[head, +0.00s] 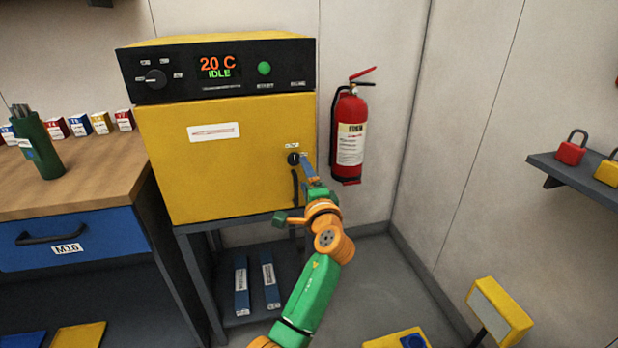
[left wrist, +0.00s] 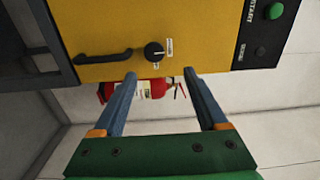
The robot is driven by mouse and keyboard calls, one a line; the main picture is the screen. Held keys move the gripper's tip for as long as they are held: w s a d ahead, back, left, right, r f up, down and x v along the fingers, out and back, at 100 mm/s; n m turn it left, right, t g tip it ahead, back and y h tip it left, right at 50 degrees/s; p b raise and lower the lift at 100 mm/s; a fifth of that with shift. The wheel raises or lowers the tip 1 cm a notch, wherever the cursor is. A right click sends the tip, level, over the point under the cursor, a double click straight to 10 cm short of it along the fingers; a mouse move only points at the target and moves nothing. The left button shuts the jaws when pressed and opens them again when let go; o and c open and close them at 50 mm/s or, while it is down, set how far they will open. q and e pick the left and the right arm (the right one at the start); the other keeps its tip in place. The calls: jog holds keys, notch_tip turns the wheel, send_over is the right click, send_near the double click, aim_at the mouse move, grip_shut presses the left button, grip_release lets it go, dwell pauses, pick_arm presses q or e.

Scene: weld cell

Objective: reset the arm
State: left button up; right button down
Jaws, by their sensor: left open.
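My left gripper (head: 306,168) is at the front of the yellow oven (head: 215,165), near its right side, at the end of my green and orange arm. In the left wrist view its two blue fingers (left wrist: 159,75) are spread apart with nothing between them. A black round knob (left wrist: 154,52) on the oven front lies just beyond the fingertips, and a black handle (left wrist: 103,57) is beside it. I cannot tell whether a finger touches the oven. In the head view the knob (head: 293,158) is by the fingertips. My right gripper is not in view.
The oven display (head: 217,67) reads 20 C, IDLE. A red fire extinguisher (head: 350,135) hangs on the wall right of the gripper. A wooden-topped bench (head: 90,180) stands left. A shelf (head: 575,178) with padlocks is at right. The floor between is partly open.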

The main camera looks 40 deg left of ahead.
pick_arm(q)
notch_tip(320, 180, down, 9)
jog(key=w+d+m+h+p, duration=0.2)
jog(key=h, duration=0.2)
jog(key=s+d+f+g+h+p, duration=0.1)
jog(key=s+d+f+h+p, duration=0.2)
jog(key=f, duration=0.4)
jog(key=s+d+f+g+h, duration=0.1)
jog(key=s+d+f+g, duration=0.1)
jog(key=s+f, duration=0.45)
jog(key=s+d+f+g+h+p, duration=0.1)
jog(key=s+d+f+h+p, duration=0.15)
jog(key=f, duration=0.65)
jog(key=s+d+f+n+g+h+p, duration=0.1)
jog(key=s+f+n+g, duration=0.1)
jog(key=s, duration=0.9)
jog(key=s+d+f+n+g+h+p, duration=0.1)
jog(key=s+f, duration=0.4)
jog(key=s, duration=0.7)
jog(key=s+d+f+n+g+h+p, duration=0.1)
jog(key=s+d+f+n+g, duration=0.2)
jog(key=s, duration=0.8)
jog(key=shift+s+f+n+g+p, duration=0.2)
jog(key=shift+f+n+g+p, duration=0.25)
jog(key=shift+n, duration=0.35)
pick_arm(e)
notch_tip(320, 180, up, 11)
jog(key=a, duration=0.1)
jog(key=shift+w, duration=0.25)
